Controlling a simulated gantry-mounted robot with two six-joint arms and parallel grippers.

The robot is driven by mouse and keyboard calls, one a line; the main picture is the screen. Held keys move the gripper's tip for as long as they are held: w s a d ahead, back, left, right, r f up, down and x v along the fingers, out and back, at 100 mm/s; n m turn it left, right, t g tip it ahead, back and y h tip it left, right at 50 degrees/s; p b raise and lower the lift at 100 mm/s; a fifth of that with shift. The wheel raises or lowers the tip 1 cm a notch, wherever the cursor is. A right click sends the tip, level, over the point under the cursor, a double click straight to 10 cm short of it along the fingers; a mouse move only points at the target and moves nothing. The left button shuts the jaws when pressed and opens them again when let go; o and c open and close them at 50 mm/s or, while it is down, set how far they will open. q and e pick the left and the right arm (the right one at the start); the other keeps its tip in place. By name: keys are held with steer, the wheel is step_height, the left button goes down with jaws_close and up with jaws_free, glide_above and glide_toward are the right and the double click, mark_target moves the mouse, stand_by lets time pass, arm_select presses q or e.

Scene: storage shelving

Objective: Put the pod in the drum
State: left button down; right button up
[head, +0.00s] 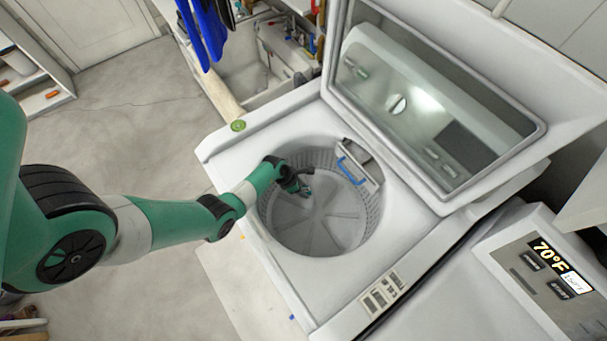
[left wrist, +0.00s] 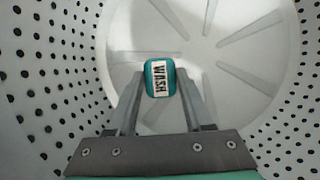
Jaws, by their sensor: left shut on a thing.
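The pod (left wrist: 160,78) is a small teal piece with a white label reading "WASH". In the left wrist view it sits between the fingertips of my left gripper (left wrist: 160,90), which is shut on it. The drum (head: 322,226) is the round, perforated tub of the open top-load washer. In the head view my left gripper (head: 303,187) reaches down inside the drum's opening. The drum's floor (left wrist: 225,50) with its raised ribs shows beyond the pod in the left wrist view. I cannot tell how far above the floor the pod is. My right gripper is not in view.
The washer's lid (head: 440,100) stands open at the back right. A dispenser with a blue handle (head: 351,171) sits at the drum's rim. A second machine with a "70°F" display (head: 550,255) is at the right.

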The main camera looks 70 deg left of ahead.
arm_select(q)
step_height(320, 180, down, 2)
steer(key=shift+f, duration=0.1)
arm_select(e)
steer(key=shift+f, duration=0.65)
arm_select(q)
steer(key=shift+f+b, duration=0.5)
steer(key=shift+b, duration=0.2)
steer(key=shift+c, duration=1.5)
jaws_free()
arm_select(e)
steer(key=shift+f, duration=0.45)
arm_select(q)
steer(key=shift+r, duration=0.1)
